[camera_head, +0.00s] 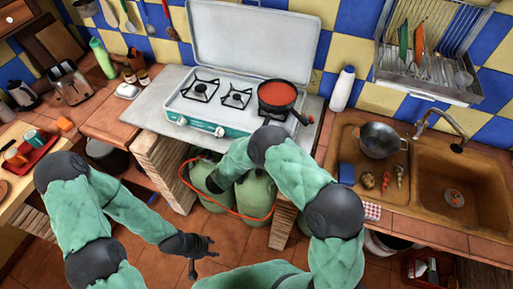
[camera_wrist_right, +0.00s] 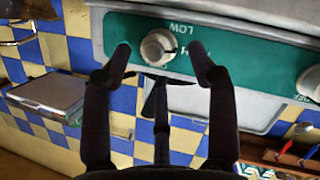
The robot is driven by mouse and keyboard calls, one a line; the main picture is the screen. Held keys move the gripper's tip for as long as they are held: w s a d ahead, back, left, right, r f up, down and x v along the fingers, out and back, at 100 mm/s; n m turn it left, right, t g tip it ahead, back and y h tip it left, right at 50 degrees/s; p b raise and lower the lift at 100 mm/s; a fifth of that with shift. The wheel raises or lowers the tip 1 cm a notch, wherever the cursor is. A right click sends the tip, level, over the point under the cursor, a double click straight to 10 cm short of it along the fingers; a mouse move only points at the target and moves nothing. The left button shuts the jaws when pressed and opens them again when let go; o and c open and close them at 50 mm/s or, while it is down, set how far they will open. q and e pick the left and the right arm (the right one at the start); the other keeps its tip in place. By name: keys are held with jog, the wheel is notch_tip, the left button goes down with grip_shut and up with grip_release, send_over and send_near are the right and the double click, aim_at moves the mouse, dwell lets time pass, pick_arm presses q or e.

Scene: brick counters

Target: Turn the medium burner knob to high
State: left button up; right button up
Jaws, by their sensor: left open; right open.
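The stove (camera_head: 196,105) has a teal front panel with knobs, one of them at the right (camera_head: 220,131). In the right wrist view a round pale knob (camera_wrist_right: 157,47) sits on the teal panel, with LOW and a partly covered label beside it, upside down. My right gripper (camera_wrist_right: 161,58) is open, its fingertips apart on either side of this knob; I cannot tell whether they touch it. Which burner it serves is not readable. In the head view my right gripper is hidden. My left gripper (camera_head: 200,250) is open and empty, low above the floor.
A red-filled pan (camera_head: 277,94) sits on the stove's right burner, its handle pointing front right. Green gas bottles (camera_head: 252,195) stand below the stove. The sink (camera_head: 455,190) is at the right; a toaster (camera_head: 70,85) and a red tray (camera_head: 30,152) are at the left.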

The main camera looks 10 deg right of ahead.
jog(key=v, duration=0.9)
jog(key=shift+a+r, duration=0.2)
jog(key=shift+s, duration=0.1)
jog(key=shift+c, duration=0.3)
